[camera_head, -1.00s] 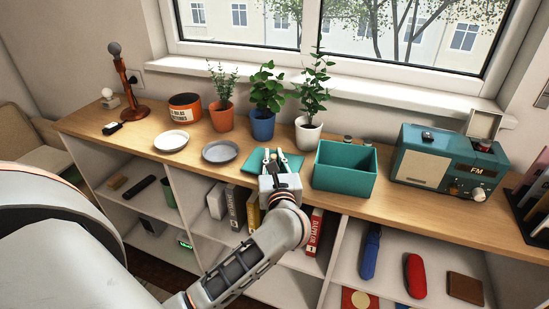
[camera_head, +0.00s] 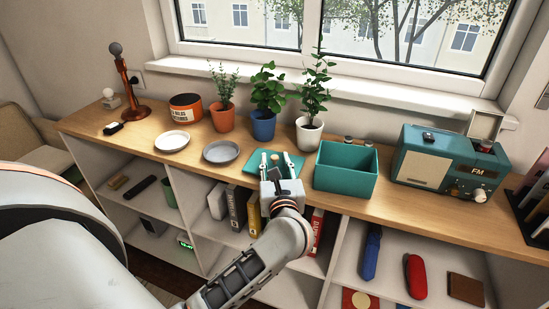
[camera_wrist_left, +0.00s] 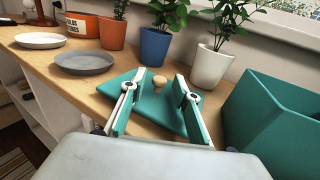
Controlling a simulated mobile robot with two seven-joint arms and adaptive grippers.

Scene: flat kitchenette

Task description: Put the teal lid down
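The teal lid (camera_head: 294,161) lies on the wooden top, left of the teal box. In the left wrist view the lid (camera_wrist_left: 154,114) looks flat on the wood, with a round wooden knob (camera_wrist_left: 159,82) on it. My left gripper (camera_head: 276,157) is over the lid's near side, fingers spread and pointing at the knob. The knob stands between the open fingertips, with gaps on both sides. The gripper hides part of the lid's near side. The open teal box (camera_head: 345,178) stands just right of it. My right gripper is not in view.
A grey plate (camera_head: 221,152) and a white plate (camera_head: 172,141) lie left of the lid. Potted plants, including a white pot (camera_head: 309,135), stand behind. A teal radio (camera_head: 447,165) is at the right. The wooden top's front edge is close.

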